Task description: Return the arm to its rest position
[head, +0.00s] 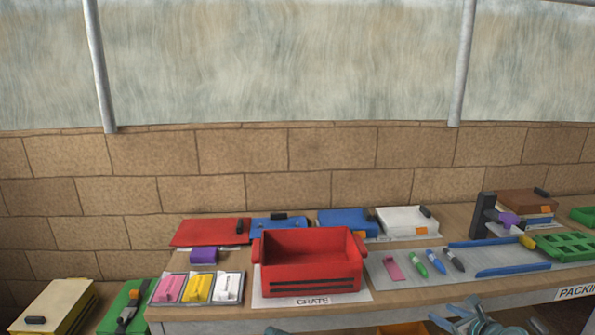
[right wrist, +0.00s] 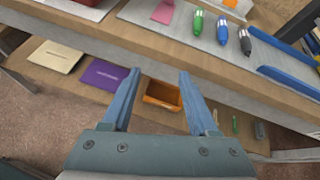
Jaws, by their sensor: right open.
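My right gripper (head: 458,316) is low in the head view, in front of the table's front edge. In the right wrist view its two blue fingers (right wrist: 160,74) stand wide apart with nothing between them. An orange bin (right wrist: 158,103) on the lower shelf shows behind the gap and is not held. A small blue-grey tip at the bottom edge of the head view appears to be part of my left gripper (head: 275,331). The rest of that gripper is out of frame.
A red crate (head: 310,285) stands on the table (head: 215,314). A grey mat (head: 400,277) beside it bears a pink card, several markers and blue rails. A green tray (head: 568,246) lies at the right. Folders line the back. The lower shelf holds a purple folder (right wrist: 102,74).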

